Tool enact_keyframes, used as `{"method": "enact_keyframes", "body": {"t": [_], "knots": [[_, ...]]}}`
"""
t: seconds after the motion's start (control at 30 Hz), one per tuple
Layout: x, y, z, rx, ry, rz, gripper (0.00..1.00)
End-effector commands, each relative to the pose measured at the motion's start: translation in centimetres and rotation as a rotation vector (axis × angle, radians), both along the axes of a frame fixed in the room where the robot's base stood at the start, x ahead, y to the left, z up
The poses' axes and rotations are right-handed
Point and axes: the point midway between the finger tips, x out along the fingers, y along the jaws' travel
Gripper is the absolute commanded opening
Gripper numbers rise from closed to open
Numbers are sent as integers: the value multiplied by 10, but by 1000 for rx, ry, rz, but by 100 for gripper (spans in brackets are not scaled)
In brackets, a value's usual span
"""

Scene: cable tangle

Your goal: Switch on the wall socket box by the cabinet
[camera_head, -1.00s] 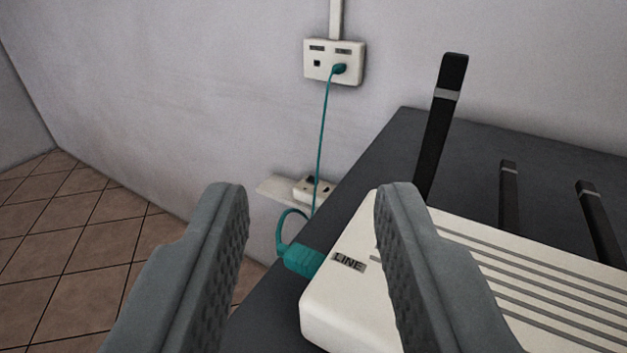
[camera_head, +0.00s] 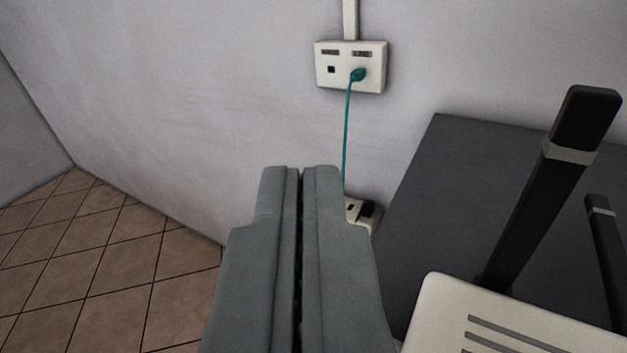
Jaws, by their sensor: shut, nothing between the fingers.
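A white wall box (camera_head: 350,85) with two labelled ports is fixed to the wall above and beyond my gripper; a teal plug (camera_head: 358,75) sits in its right port. A lower white socket box (camera_head: 352,214) shows just right of my fingertips, beside the dark cabinet (camera_head: 440,190). A dark part shows on its face, and its left side is hidden behind my fingers; I cannot tell its switch position. My gripper (camera_head: 301,170) is shut and empty, in front of the lower box. I cannot tell if it touches anything.
A teal cable (camera_head: 347,135) hangs from the upper plug down behind my gripper. A white router (camera_head: 500,318) with black antennas (camera_head: 560,170) stands on the cabinet at the right. Tiled floor (camera_head: 110,250) lies open at the left.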

Motion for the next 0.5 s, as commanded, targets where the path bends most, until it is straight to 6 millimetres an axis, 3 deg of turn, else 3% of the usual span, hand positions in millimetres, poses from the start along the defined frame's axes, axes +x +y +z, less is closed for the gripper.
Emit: {"method": "enact_keyframes", "body": {"t": [0.5], "knots": [[115,13,-24,88,7,-29,0]]}}
